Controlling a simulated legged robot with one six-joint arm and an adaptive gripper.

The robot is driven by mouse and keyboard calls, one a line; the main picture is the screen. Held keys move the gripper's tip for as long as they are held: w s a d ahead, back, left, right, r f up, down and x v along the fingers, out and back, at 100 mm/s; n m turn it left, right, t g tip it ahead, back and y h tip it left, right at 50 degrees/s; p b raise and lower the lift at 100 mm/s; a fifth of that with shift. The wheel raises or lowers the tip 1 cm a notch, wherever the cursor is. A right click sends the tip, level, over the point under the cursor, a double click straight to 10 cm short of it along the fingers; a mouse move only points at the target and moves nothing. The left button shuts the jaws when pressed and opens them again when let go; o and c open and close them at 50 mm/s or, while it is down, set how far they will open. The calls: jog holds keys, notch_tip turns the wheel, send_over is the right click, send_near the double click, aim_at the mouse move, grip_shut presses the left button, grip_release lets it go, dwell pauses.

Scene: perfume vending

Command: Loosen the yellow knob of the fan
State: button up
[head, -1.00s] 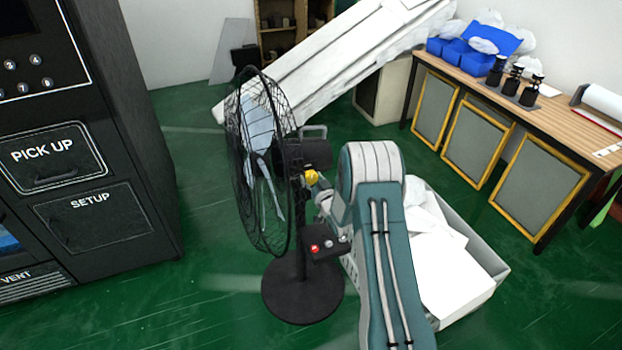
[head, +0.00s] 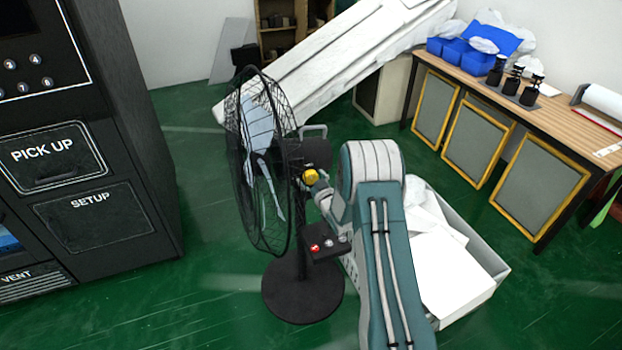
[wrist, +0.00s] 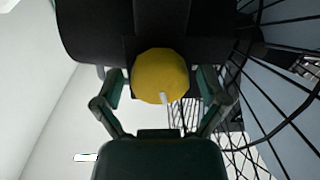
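The black standing fan (head: 303,300) stands on the green floor, its wire cage facing left. The yellow knob (head: 310,177) is on the side of the fan, behind its motor housing and cage. In the wrist view the knob (wrist: 160,72) is faceted, with a small white mark at its lower edge, against the dark housing (wrist: 90,30). My gripper (wrist: 162,84) is open, with one finger on each side of the knob. Gaps show between the fingers and the knob in that view. In the head view my arm hides most of the gripper.
The fan's control box (head: 326,246) with a red button sits below the knob, close to my arm. The fan's wire cage (wrist: 285,110) is close on the right in the wrist view. A grey bin (head: 480,250) of white pieces stands right of my arm. A black vending machine (head: 150,150) stands left.

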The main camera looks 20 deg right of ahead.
dwell(0.3)
jog(key=s+d, duration=0.1)
jog(key=s, duration=1.1)
